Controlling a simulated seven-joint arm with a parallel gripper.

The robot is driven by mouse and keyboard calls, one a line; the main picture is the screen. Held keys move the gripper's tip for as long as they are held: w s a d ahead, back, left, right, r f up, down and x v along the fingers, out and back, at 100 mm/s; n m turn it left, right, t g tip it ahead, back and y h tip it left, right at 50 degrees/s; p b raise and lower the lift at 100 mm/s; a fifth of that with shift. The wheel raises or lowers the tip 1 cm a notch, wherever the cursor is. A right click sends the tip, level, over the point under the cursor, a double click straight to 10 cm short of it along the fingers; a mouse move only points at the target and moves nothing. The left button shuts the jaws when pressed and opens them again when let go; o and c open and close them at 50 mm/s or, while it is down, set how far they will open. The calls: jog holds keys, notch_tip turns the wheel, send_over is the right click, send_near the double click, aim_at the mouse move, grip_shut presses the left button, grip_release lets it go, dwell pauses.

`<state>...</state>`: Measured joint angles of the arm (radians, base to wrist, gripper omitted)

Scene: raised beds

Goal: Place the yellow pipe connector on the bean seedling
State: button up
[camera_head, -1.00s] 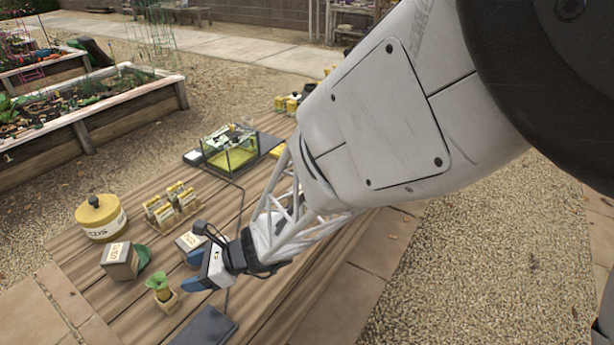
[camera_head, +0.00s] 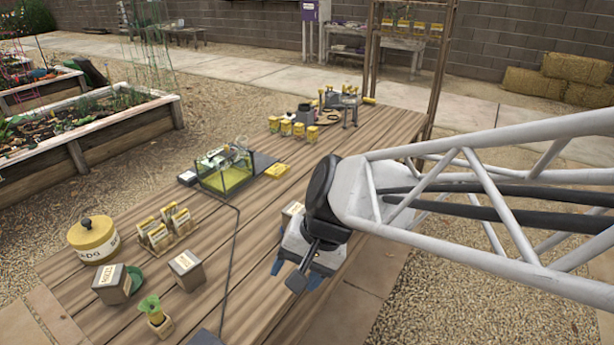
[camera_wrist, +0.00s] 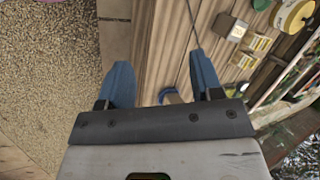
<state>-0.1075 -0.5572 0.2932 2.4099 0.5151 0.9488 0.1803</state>
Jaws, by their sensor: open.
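The bean seedling (camera_head: 150,305) is a small green plant in a square tan pot, upright near the front left of the wooden table in the head view. I cannot pick out the yellow pipe connector for certain; yellowish pieces lie in and around the clear tank (camera_head: 227,172). My gripper (camera_head: 297,281) is over the table's right side, well right of the seedling. Its blue fingers are apart, also in the wrist view (camera_wrist: 160,68).
A yellow seed tin (camera_head: 93,240), a seed-packet rack (camera_head: 166,232) and two grey boxes (camera_head: 112,284) (camera_head: 186,270) stand on the left. A dark cable (camera_head: 232,240) crosses the table. Several yellow-topped jars (camera_head: 299,130) stand at the far end. Planks between cable and gripper look bare.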

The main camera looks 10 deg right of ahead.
jog(key=s+d+r+n+t+h, duration=0.1)
jog(key=s+d+r+n+h, duration=0.1)
jog(key=d, duration=0.3)
jog(key=s+d+r+n+t+h, duration=0.1)
jog(key=s+d+r+n+h, duration=0.1)
jog(key=d, duration=0.4)
jog(key=shift+s+r+h, duration=0.2)
jog(key=shift+r+h, duration=0.3)
jog(key=shift+d, duration=0.1)
